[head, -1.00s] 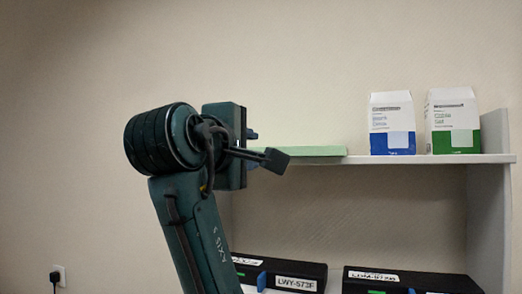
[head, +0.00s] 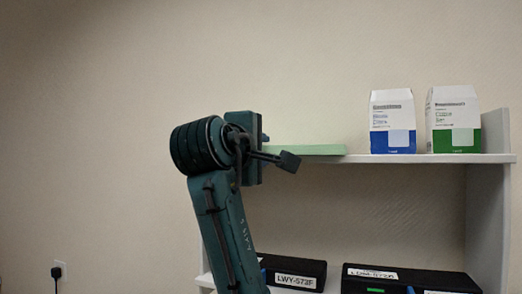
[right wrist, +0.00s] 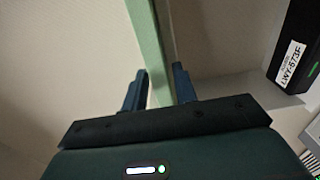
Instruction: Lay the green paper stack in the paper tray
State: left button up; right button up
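The green paper stack (head: 315,150) lies flat on the white top shelf in the head view, its left end hidden behind my right gripper (head: 276,150). In the right wrist view the stack (right wrist: 147,45) shows as a pale green strip running between the two blue fingertips of my right gripper (right wrist: 157,86). The fingers stand apart, one on each side of the strip; whether they touch it I cannot tell. My left gripper is not in view. I see no paper tray in these views.
A blue-and-white box (head: 391,122) and a green-and-white box (head: 453,120) stand on the top shelf (head: 420,159), right of the stack. Below are black labelled units (head: 293,272) and (head: 410,279). The wall left of the shelf is bare, with a plug (head: 56,272) low down.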

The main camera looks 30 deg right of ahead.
grip_shut()
dwell(0.3)
dwell(0.7)
notch_tip(320, 180, up, 3)
jog(key=shift+f+p, duration=0.1)
jog(key=shift+p, duration=1)
jog(key=r+p+v, duration=0.1)
jog(key=r+v, duration=0.3)
jog(key=v, duration=1.2)
